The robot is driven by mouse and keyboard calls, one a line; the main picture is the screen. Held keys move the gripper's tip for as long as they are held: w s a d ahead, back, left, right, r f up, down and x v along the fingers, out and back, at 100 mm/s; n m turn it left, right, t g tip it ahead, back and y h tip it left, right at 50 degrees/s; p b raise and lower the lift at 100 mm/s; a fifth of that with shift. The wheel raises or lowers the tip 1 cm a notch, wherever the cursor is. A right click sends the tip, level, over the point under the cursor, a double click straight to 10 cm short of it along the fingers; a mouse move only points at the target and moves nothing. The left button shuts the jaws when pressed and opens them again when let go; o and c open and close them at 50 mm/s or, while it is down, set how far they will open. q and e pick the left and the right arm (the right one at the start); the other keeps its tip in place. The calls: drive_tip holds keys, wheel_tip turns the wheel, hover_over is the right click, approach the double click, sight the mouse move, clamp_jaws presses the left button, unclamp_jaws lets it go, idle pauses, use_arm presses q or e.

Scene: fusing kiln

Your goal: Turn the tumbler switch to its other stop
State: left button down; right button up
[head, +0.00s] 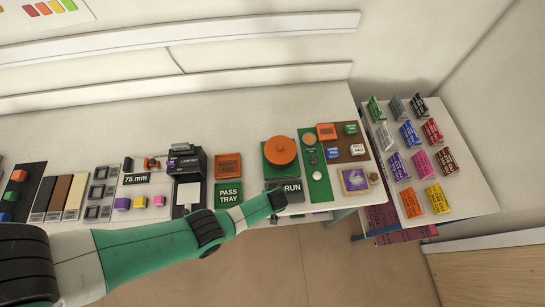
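A plate marked RUN (293,187) lies on the bench right of the PASS TRAY plate. I cannot make out the tumbler switch itself; the end of my arm covers part of this spot. My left arm, green and white, reaches in from the lower left. Its dark end (277,200) is over the lower left part of the RUN plate. The fingers are hidden or too small to tell, so I cannot see whether they are open or touch anything. My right gripper is not in view.
An orange round knob on a green base (281,151) stands just behind the RUN plate. A green board (316,175) and a brown board with small blocks are to the right. The PASS TRAY plate (228,195) is to the left. A side table (466,190) holds several coloured labelled blocks.

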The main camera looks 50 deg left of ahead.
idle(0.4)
use_arm(q)
drive_tip(key=c, duration=0.8)
unclamp_jaws()
drive_tip(key=shift+r, duration=0.15)
